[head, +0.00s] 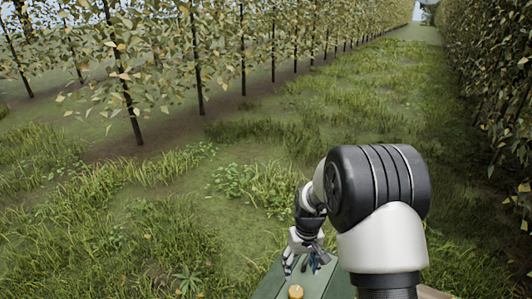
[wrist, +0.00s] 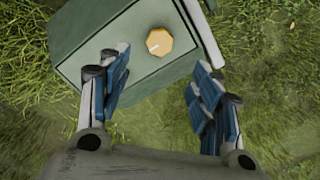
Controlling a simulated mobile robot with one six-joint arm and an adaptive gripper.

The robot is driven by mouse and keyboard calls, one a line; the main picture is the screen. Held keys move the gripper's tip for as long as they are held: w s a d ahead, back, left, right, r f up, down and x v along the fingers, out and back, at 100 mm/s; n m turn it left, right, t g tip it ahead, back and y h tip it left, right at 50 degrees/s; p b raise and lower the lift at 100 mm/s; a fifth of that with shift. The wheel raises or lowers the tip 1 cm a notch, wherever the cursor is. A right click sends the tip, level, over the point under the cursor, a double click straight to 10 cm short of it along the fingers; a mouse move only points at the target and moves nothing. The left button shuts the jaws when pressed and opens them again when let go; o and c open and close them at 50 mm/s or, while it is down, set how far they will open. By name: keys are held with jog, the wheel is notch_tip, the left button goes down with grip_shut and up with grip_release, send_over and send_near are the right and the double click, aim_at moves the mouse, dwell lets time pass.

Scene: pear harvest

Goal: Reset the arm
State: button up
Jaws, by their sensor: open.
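My gripper (wrist: 160,100) is open in the wrist view, with its two blue-padded fingers apart and nothing between them. It also shows in the head view (head: 304,262), pointing down over the green platform, partly beside my large arm joint. The same object shows in the head view (head: 295,292) at the bottom edge. The fingers are apart from it.
A row of young trees (head: 200,60) runs along the left, and a dense leafy hedge (head: 490,70) stands close on the right. The grassy lane (head: 370,90) between them is open. Grass surrounds the platform.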

jog(key=s+r+t, duration=0.1)
jog(key=s+r, duration=0.4)
jog(key=r, duration=0.5)
jog(key=s+r+t, duration=0.1)
jog(key=s+r, duration=0.4)
jog(key=r, duration=0.4)
jog(key=s+r+t, duration=0.1)
jog(key=s+r, duration=0.2)
jog(key=s, duration=0.6)
jog(key=s+r+m+t, duration=0.1)
jog(key=s+r, duration=0.2)
jog(key=s, duration=0.6)
jog(key=shift+a+r+m+t, duration=0.15)
jog(key=shift+a+m+t, duration=0.1)
jog(key=shift+m+t, duration=0.05)
jog(key=shift+a, duration=0.2)
